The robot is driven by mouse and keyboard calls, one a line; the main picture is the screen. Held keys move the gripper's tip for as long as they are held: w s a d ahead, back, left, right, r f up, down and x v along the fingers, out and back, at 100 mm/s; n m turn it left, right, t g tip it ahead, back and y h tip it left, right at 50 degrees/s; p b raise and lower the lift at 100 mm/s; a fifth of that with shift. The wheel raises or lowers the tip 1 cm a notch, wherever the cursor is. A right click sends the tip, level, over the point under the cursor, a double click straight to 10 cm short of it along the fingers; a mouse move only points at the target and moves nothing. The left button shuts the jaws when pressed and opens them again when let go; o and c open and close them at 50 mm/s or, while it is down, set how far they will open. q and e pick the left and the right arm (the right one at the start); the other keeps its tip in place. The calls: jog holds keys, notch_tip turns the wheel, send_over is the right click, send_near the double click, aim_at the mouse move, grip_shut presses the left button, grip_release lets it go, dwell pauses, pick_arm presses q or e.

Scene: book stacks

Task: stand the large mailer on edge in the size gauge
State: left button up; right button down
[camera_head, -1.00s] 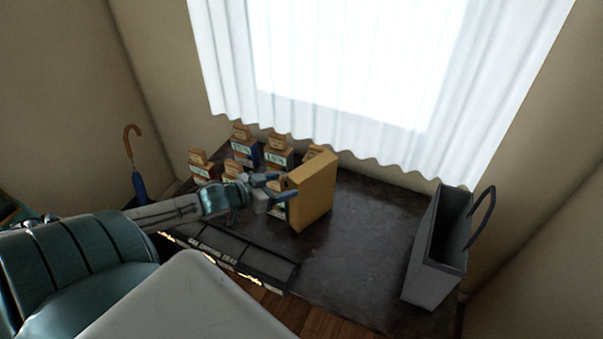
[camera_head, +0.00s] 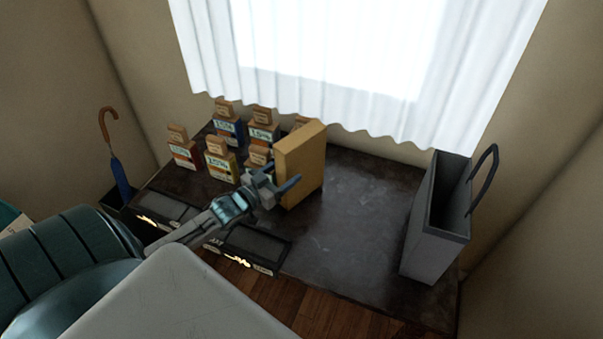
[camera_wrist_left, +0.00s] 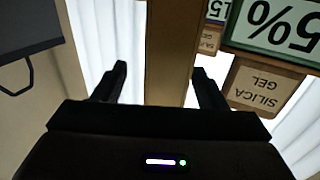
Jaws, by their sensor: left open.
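The large mailer (camera_head: 303,165) is a tan, box-like slab standing upright on the dark table. My left gripper (camera_head: 279,178) is at its near left edge, fingers apart. In the left wrist view, the open left gripper (camera_wrist_left: 160,82) has the mailer's narrow edge (camera_wrist_left: 168,45) between its finger lines; I cannot tell whether either finger touches it. A tall grey open-topped holder with a handle (camera_head: 430,235) stands at the table's right; I cannot tell for sure that it is the size gauge. My right gripper is out of view.
Several labelled boxes with small tan blocks on top (camera_head: 228,130) stand left of and behind the mailer. Black trays (camera_head: 250,245) line the table's front edge. An umbrella (camera_head: 118,170) stands at the left. The table between mailer and grey holder is clear.

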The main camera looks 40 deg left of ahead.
aim_at(294, 165)
pick_arm(q)
jog(key=shift+w+f+b, duration=0.35)
jog(key=shift+w+b, duration=0.3)
jog(key=shift+b, duration=0.4)
jog(key=shift+w+r+p, duration=0.2)
jog(key=shift+p, duration=0.1)
jog(key=shift+w+f, duration=0.1)
jog(key=shift+w, duration=0.4)
jog(key=shift+w+a+r+p, duration=0.1)
jog(key=shift+w+r+p, duration=0.1)
jog(key=shift+w+p, duration=0.35)
jog(key=shift+p, duration=0.1)
jog(key=shift+w+p, duration=0.45)
jog(key=shift+p, duration=0.05)
jog(key=shift+w+d+f, duration=0.15)
jog(key=shift+d+f, duration=0.05)
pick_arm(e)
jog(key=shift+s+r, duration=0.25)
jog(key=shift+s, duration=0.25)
